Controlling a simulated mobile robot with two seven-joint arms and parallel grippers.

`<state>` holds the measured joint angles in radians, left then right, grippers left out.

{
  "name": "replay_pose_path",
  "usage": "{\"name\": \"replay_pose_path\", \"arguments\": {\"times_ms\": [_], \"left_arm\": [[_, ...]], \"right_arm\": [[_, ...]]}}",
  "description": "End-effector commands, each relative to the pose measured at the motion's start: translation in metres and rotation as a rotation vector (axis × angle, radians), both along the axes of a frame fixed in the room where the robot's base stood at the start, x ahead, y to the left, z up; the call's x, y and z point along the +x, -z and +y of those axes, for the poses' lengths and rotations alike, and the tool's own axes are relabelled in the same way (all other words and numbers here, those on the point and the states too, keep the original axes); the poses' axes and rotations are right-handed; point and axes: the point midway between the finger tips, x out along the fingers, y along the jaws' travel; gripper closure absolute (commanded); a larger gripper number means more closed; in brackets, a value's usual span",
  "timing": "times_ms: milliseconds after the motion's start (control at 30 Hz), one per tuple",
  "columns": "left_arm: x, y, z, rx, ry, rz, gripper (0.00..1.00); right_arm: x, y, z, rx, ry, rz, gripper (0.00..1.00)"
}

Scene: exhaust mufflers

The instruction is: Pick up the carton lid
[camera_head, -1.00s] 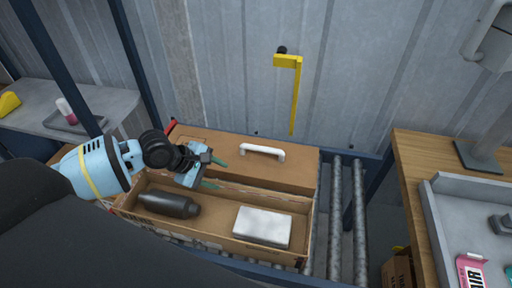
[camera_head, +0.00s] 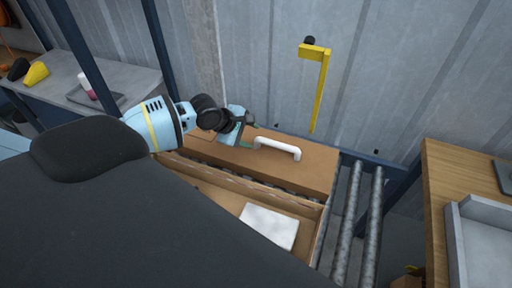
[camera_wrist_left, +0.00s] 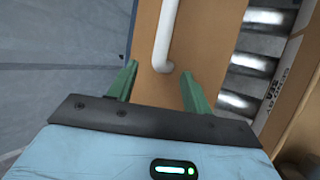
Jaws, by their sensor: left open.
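The carton lid (camera_head: 312,170) is a brown cardboard panel with a white bar handle (camera_head: 277,147) on top. It lies behind the open carton (camera_head: 226,183). My left gripper (camera_head: 248,132) is over the lid's left part, just left of the handle. In the left wrist view the two green fingers (camera_wrist_left: 157,88) are apart, with the lid (camera_wrist_left: 200,50) under them and the near end of the white handle (camera_wrist_left: 165,40) ahead between them. The fingers do not close on anything. My right gripper is not in view.
A white block (camera_head: 270,226) lies in the carton; my dark arm covers the carton's left part. Metal rollers (camera_head: 352,215) run on the right, beside a wooden table (camera_head: 450,170) with a grey tray. A yellow bracket (camera_head: 318,90) stands before the metal wall behind.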

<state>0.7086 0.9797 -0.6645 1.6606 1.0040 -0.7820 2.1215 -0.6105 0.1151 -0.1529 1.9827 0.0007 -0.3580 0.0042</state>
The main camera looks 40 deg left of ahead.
Motion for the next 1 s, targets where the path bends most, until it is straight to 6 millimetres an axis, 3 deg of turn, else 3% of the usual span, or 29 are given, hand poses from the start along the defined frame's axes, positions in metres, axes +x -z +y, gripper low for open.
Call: {"name": "replay_pose_path", "arguments": {"times_ms": [400,700,1000], "left_arm": [[0.026,0.038,-0.015,-0.001,0.000,0.002,0.50],[0.029,0.039,-0.016,0.001,0.001,0.000,0.50],[0.029,0.039,-0.016,0.000,0.000,0.000,0.90]], "right_arm": [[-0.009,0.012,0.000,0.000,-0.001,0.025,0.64],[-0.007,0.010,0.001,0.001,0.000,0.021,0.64],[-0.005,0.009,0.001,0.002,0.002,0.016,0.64]]}}
